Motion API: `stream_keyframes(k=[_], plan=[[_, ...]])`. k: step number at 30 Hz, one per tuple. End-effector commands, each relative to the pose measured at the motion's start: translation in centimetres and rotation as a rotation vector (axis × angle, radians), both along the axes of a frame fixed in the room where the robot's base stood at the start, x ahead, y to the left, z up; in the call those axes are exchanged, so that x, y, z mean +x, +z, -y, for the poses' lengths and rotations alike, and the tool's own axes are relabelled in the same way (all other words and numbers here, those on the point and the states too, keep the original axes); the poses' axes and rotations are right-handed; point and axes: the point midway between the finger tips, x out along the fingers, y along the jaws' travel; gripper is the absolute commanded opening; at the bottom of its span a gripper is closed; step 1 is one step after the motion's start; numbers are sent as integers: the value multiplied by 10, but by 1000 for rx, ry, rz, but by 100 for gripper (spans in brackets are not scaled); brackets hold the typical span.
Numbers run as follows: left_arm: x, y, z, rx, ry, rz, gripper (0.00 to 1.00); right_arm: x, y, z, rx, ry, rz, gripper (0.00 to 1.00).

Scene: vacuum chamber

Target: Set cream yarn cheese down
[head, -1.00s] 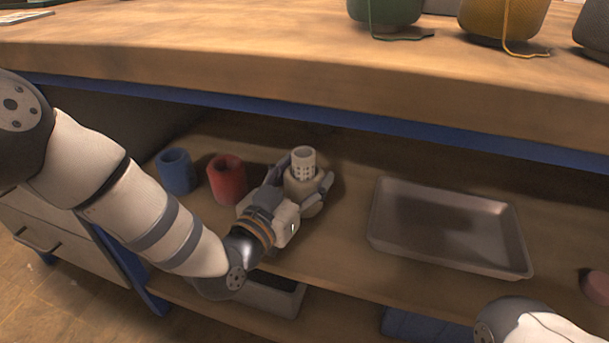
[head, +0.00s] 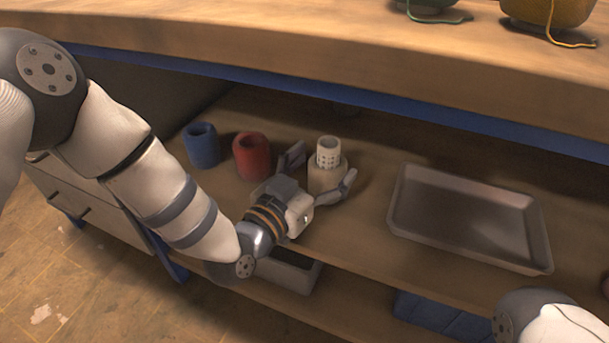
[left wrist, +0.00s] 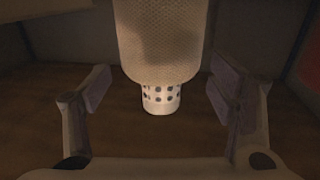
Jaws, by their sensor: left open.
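The cream yarn cheese (head: 325,179), wound on a pale perforated tube (head: 328,152), stands upright on the wooden shelf (head: 370,240) below the worktop. My left gripper (head: 321,170) is open, with one finger on either side of the cheese. In the left wrist view the cheese (left wrist: 160,45) lies between the spread fingers (left wrist: 165,92), with a visible gap on both sides; the perforated tube (left wrist: 161,98) shows at its lower end. My right gripper is out of view.
A blue cheese (head: 202,146) and a red cheese (head: 251,156) stand to the left on the same shelf. An empty grey tray (head: 400,215) lies to the right.

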Motion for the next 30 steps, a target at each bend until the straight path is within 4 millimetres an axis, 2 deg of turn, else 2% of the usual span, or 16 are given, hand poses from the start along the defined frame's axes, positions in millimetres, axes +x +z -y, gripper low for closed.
stream_keyframes(k=[1, 6, 12, 30], plan=[[-13, 8, -8, -2, 2, 3, 78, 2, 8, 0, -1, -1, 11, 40], [-53, 9, -31, -3, 3, 7, 78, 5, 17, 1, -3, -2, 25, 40], [-79, 8, -46, -4, 2, 11, 78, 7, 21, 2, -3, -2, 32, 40], [-83, 7, -48, -6, 2, 13, 78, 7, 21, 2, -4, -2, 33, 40]])
